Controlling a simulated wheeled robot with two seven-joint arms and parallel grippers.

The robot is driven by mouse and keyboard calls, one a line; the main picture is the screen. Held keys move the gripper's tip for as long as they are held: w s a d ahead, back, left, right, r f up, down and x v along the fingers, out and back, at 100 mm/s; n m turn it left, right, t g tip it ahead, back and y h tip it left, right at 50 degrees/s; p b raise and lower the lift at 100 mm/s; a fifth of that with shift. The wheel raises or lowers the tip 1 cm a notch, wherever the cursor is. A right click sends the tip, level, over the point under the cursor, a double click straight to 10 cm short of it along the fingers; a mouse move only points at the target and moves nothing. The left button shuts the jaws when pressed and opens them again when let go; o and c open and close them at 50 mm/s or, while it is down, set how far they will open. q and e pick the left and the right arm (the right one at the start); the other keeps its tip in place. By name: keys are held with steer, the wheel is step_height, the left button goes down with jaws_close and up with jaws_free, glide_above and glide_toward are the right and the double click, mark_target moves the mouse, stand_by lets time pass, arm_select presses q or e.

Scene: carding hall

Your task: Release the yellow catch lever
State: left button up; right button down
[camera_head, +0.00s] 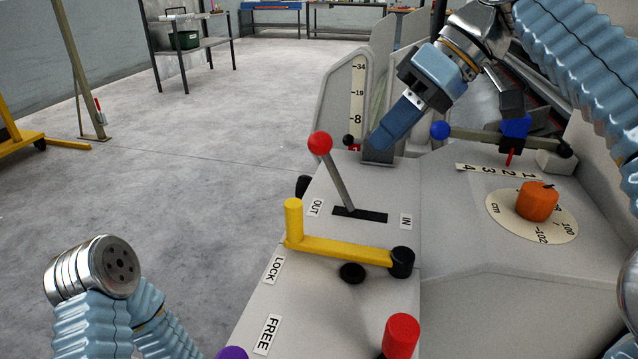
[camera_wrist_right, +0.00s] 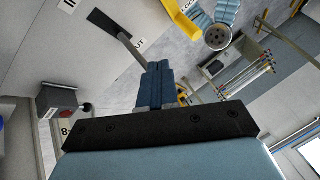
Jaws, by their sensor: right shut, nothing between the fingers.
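The yellow catch lever (camera_head: 345,249) lies across the console, running from a black pivot at its right to an upright yellow handle at its left. The handle end is beside the LOCK label (camera_head: 273,269); the FREE label (camera_head: 267,335) is nearer to me. Part of the lever also shows at the top of the right wrist view (camera_wrist_right: 184,22). My right gripper (camera_head: 382,146) is shut and empty, beyond the lever and to the right of the red-knobbed lever. Its closed blue fingers also show in the wrist view (camera_wrist_right: 158,85). My left gripper is out of view.
The red-knobbed lever (camera_head: 341,182) stands tilted in its OUT/IN slot, between my right gripper and the yellow lever. An orange dial knob (camera_head: 537,201) and a blue-ball lever (camera_head: 440,130) are at the right. A red knob (camera_head: 401,336) and purple knob (camera_head: 232,353) are in front.

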steer(key=b+x, duration=0.3)
steer(key=x, duration=0.7)
steer(key=shift+f, duration=0.1)
steer(key=s+a, duration=0.2)
steer(key=shift+a, duration=0.35)
steer(key=shift+s+a, duration=0.25)
